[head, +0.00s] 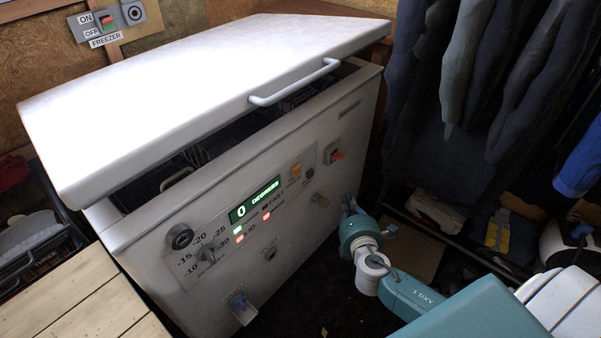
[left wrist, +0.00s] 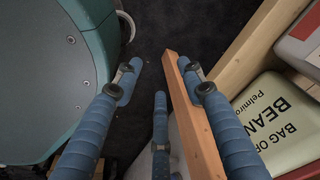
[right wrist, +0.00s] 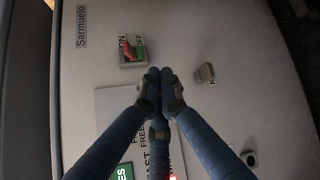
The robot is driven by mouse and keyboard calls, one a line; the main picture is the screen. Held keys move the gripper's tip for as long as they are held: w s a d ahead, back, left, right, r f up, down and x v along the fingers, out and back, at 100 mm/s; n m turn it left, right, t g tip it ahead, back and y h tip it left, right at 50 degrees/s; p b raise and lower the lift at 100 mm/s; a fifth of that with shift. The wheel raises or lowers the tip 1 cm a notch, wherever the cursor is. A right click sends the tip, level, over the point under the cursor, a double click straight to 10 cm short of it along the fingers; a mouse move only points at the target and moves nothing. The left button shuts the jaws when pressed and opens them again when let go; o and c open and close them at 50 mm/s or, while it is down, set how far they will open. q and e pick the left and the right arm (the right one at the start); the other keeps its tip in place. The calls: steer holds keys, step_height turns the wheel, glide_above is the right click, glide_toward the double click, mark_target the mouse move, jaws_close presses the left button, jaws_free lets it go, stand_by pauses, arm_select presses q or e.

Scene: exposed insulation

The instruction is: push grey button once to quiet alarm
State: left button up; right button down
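The white chest freezer (head: 345,120) has a control panel on its front. A small dark grey round button (head: 309,173) sits beside an orange one (head: 295,170) on the panel. A grey knob-like part (head: 320,199) is lower right; it also shows in the right wrist view (right wrist: 205,73). My right gripper (head: 349,203) is in front of the freezer's right side. In the right wrist view its fingertips (right wrist: 160,84) meet, with nothing seen between them, and cover the panel's upper corner. My left gripper (left wrist: 156,77) is open and empty, out of the head view.
The freezer lid (head: 210,90) is raised slightly. A red switch (head: 337,156) sits on the front, near the right edge. Dark clothes (head: 490,80) hang at right. A wooden bench (head: 75,305) is front left. A wooden beam (left wrist: 190,115) is close to my left fingers.

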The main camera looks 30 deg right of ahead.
mark_target(310, 174)
steer(key=shift+w+a+r+n, duration=0.15)
steer(key=shift+w+r+n, duration=0.15)
steer(key=shift+w+r, duration=0.3)
arm_select(q)
steer(key=shift+f, duration=0.1)
arm_select(e)
steer(key=shift+s, duration=0.1)
arm_select(q)
steer(key=shift+w+d+r+b, duration=0.2)
steer(key=shift+w+r+b, duration=0.3)
steer(key=shift+w+r, duration=0.75)
arm_select(e)
steer(key=w+a, duration=0.3)
steer(key=w, duration=0.5)
steer(key=shift+a, duration=0.2)
arm_select(q)
steer(key=shift+s+r, duration=0.1)
steer(key=shift+s, duration=0.05)
arm_select(e)
steer(key=shift+w+a, duration=0.1)
steer(key=shift+w, duration=0.1)
steer(key=shift+w+a, duration=0.1)
steer(key=shift+w, duration=0.2)
